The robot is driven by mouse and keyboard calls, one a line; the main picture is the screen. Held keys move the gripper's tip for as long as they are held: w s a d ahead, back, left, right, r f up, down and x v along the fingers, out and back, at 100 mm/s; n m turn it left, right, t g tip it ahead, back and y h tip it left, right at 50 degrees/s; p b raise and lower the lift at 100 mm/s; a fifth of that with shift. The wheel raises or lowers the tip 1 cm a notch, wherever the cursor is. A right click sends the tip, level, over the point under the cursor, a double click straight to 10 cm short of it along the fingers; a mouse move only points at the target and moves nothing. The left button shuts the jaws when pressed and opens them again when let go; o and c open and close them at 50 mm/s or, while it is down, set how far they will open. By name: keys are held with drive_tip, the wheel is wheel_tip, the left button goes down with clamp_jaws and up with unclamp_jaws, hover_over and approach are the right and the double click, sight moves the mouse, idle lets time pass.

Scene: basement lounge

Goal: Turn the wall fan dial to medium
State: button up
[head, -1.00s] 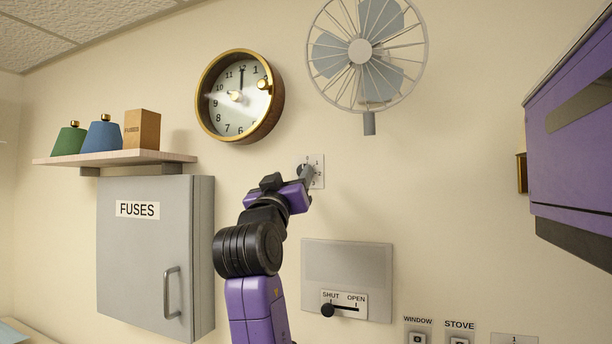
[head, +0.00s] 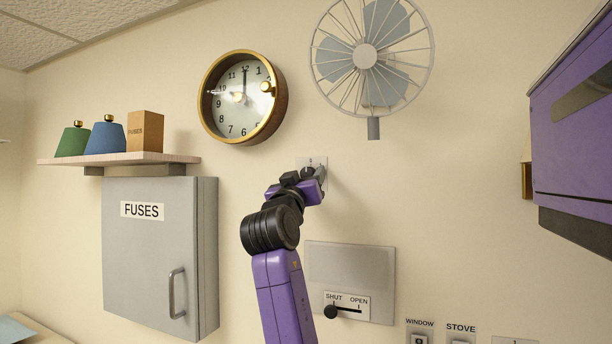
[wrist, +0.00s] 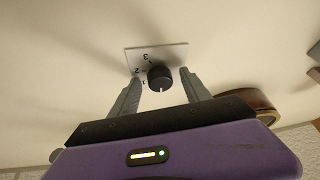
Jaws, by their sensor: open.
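The fan dial is a round black knob (wrist: 160,77) on a small white plate (wrist: 155,55) with the numbers 1, 2 and 3; its white mark points to the bottom of the wrist view. In the head view the plate (head: 324,170) is on the wall below the fan (head: 364,57), a 0 shows near its top, and my arm hides most of the knob. My gripper (wrist: 160,76) is open, one finger on each side of the knob, with gaps showing in the wrist view. My gripper also shows in the head view (head: 313,176).
A round clock (head: 241,97) hangs above left. A grey fuse cabinet (head: 150,255) is at left under a shelf (head: 118,158) with bottles and a box. A shut/open slider panel (head: 350,275) is below the dial. A purple cabinet (head: 575,125) is at right.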

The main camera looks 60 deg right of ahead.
clamp_jaws()
